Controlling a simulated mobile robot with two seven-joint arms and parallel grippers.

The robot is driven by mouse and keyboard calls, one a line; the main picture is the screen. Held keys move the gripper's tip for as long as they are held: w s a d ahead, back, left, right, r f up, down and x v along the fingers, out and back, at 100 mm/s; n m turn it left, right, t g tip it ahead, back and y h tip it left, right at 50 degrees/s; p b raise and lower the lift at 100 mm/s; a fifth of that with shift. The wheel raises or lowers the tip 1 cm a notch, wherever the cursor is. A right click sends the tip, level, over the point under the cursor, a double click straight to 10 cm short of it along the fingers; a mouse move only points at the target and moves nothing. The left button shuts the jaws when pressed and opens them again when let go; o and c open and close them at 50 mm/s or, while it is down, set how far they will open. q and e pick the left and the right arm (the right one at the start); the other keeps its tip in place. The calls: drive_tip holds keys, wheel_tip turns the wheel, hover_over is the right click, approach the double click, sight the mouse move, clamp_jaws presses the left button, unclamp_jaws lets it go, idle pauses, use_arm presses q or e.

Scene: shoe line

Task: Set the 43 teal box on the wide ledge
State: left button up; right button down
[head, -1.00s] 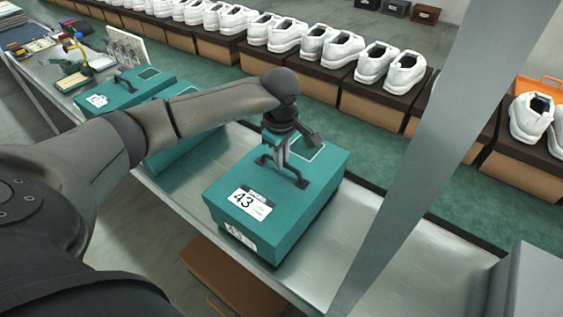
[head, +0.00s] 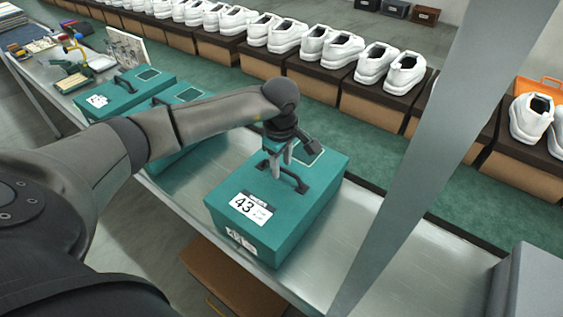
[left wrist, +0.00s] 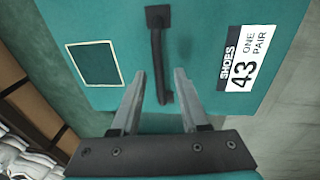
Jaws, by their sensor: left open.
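The teal box labelled 43 (head: 270,232) sits upright on the metal ledge (head: 405,285). It has a black handle (head: 293,179) on its lid. My left gripper (head: 277,164) is open just above the lid, close to the handle. In the left wrist view the open fingertips (left wrist: 159,76) have the handle (left wrist: 158,55) between them, with no grip on it. The 43 label (left wrist: 246,60) shows at the right there. My right gripper is not in view.
More teal boxes (head: 112,97) stand to the left on the same metal surface, partly behind my left arm. A slanted grey post (head: 430,150) crosses the right side. A grey block (head: 530,280) is at lower right. Bare ledge lies between.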

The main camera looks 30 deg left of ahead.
use_arm(q)
wheel_tip(320, 180, up, 12)
drive_tip(key=s+p, duration=0.1)
drive_tip(key=shift+s+d, duration=0.35)
drive_tip(key=shift+d, duration=0.1)
